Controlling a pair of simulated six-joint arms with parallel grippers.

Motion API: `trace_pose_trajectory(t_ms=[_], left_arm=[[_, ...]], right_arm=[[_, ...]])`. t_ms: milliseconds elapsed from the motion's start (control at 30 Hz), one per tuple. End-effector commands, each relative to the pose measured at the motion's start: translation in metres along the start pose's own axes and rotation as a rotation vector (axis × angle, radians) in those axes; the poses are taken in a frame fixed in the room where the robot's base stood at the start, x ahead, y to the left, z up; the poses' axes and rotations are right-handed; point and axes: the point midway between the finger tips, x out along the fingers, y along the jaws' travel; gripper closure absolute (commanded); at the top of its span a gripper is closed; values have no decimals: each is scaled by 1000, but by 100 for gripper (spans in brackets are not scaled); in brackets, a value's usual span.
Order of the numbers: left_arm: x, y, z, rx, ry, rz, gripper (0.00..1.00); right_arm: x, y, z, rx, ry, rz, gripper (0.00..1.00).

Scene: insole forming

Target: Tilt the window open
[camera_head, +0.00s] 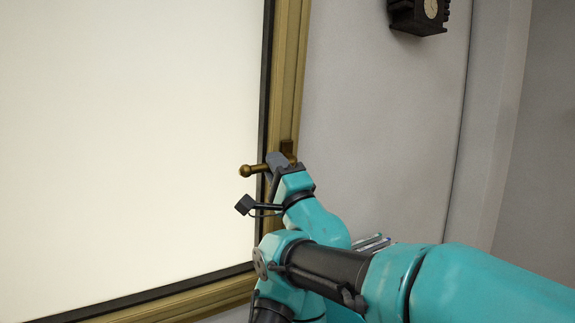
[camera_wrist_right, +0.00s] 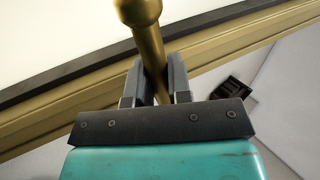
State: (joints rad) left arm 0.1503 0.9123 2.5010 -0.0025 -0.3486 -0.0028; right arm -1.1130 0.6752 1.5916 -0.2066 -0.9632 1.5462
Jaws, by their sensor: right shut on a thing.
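The window (camera_head: 130,140) fills the left of the head view, with a bright pane and a brass-coloured frame (camera_head: 287,75). Its brass handle (camera_head: 250,170) points left, about horizontal, from the frame's right side. My right gripper (camera_head: 279,163) is at the handle and shut on it. In the right wrist view the handle (camera_wrist_right: 150,45) runs between the two fingers of the gripper (camera_wrist_right: 157,75), its round knob beyond the fingertips. The handle's base is partly hidden by my gripper. The sash looks closed against the frame. My left gripper is not in view.
Several pens (camera_head: 373,241) lie low behind my right arm. A dark box-like object (camera_wrist_right: 234,92) shows at the right in the wrist view. The space before the pane is clear.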

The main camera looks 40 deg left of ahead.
Motion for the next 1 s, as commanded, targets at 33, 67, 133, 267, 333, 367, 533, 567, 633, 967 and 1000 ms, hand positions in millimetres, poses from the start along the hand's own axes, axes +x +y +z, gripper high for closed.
trace_pose_trajectory(t_ms=[33, 67, 133, 267, 333, 367, 533, 567, 633, 967, 1000], left_arm=[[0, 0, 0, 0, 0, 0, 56], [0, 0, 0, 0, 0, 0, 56], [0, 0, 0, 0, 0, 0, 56], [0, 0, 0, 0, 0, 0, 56], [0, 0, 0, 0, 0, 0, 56], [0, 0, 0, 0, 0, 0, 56], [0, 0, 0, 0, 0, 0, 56], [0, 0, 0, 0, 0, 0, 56], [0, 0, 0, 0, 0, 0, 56], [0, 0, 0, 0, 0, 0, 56], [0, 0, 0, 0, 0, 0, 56]], right_arm=[[0, 0, -1, 0, 2, 0, 100], [0, 0, -1, 0, 2, 0, 100], [0, 0, -1, 0, 2, 0, 77], [0, 0, -1, 0, 1, 0, 64], [0, 0, -1, -1, 1, 0, 57], [0, 0, -1, -1, 1, 0, 56], [0, 0, -1, -1, 1, 0, 56], [0, 0, -1, -1, 1, 0, 56], [-1, 0, -1, -1, 1, 0, 56], [-29, 0, -1, -1, 1, 1, 56], [-35, 0, -1, -1, 1, 2, 56]])
